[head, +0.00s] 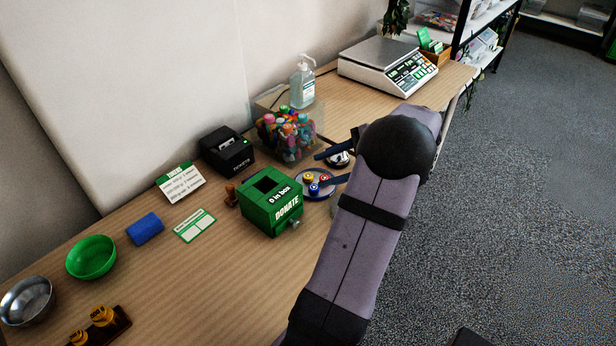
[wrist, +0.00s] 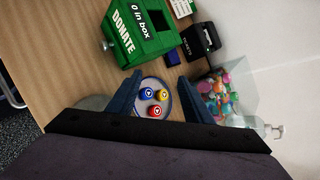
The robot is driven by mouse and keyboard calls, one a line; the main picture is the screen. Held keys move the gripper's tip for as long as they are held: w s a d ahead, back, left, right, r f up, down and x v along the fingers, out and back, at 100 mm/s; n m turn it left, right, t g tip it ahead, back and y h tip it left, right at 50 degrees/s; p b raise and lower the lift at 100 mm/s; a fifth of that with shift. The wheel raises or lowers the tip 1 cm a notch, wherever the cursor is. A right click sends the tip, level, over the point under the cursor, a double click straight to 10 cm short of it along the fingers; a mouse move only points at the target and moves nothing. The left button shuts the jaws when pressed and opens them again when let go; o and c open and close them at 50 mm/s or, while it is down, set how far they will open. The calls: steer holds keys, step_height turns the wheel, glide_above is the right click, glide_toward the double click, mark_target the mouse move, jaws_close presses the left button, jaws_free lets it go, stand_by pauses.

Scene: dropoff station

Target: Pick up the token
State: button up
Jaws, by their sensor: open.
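Three round tokens sit on a small round dish (head: 318,197): a yellow token (head: 308,177), a blue token (head: 314,189) and a red token (head: 325,177). In the wrist view the blue token (wrist: 146,92), yellow token (wrist: 163,95) and red token (wrist: 155,112) each show a pale mark on top. My gripper (head: 320,171) is open, with its two dark blue fingers at the dish's right side in the head view. In the wrist view the fingers flank the dish, and nothing is between the fingertips (wrist: 159,75). Their height above the dish is hard to tell.
A green donation box (head: 270,208) stands close to the dish on the left. A clear bin of colourful items (head: 289,137) and a black ticket printer (head: 226,151) are behind.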

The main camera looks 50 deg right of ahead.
mark_target(311, 178)
steer(key=d+f+m, duration=0.2)
steer(key=m, duration=0.1)
steer(key=w+d+f+m+t+h, duration=0.1)
steer(key=d+f+m, duration=0.1)
steer(key=f+m, duration=0.1)
steer(key=w+d+f+m+t, duration=0.1)
steer(key=d+f+m, duration=0.1)
steer(key=m, duration=0.2)
steer(key=shift+f+m, duration=0.3)
steer(key=shift+f, duration=0.05)
steer(key=shift+p+x, duration=0.55)
steer(key=shift+x, duration=2.75)
steer(key=shift+w+a+f, duration=0.15)
steer(key=shift+w+f, duration=0.1)
steer(key=shift+f, duration=0.05)
steer(key=shift+c, duration=0.4)
steer(key=c, duration=1)
